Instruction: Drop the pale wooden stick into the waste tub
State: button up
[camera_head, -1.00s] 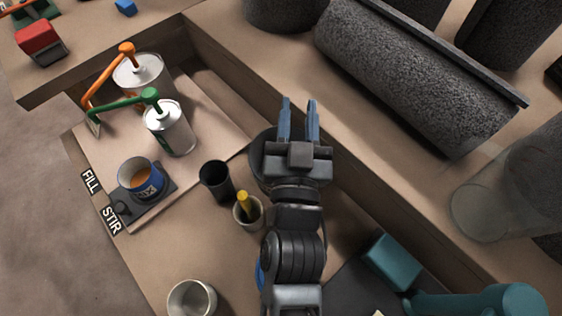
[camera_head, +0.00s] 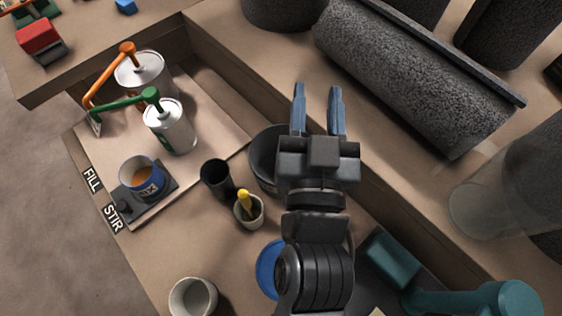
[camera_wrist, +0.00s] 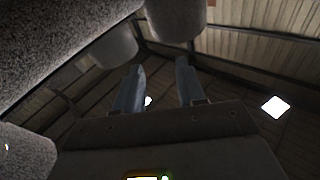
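My gripper (camera_head: 318,100) is raised, its two blue-grey fingers apart with nothing seen between them. In the wrist view the fingers (camera_wrist: 158,88) are also apart and empty, pointing toward the roof. A dark grey round tub (camera_head: 264,163), which looks like the waste tub, stands on the bench just left of and partly behind my gripper. Its right side is hidden by my gripper, and I cannot see what lies in it. I cannot make out a pale wooden stick in any view. A small beige cup (camera_head: 250,218) holds a thick yellow piece (camera_head: 244,201).
A black cup (camera_head: 217,179) stands beside the beige cup. A blue round item (camera_head: 266,268), a pale cup (camera_head: 193,299) and a teal tool (camera_head: 394,261) lie nearer.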

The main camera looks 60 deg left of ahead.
jog(key=w+d+r, duration=0.1)
jog(key=d+r, duration=0.4)
jog(key=d, duration=0.3)
jog(key=shift+w+b, duration=0.15)
jog(key=shift+b, duration=0.3)
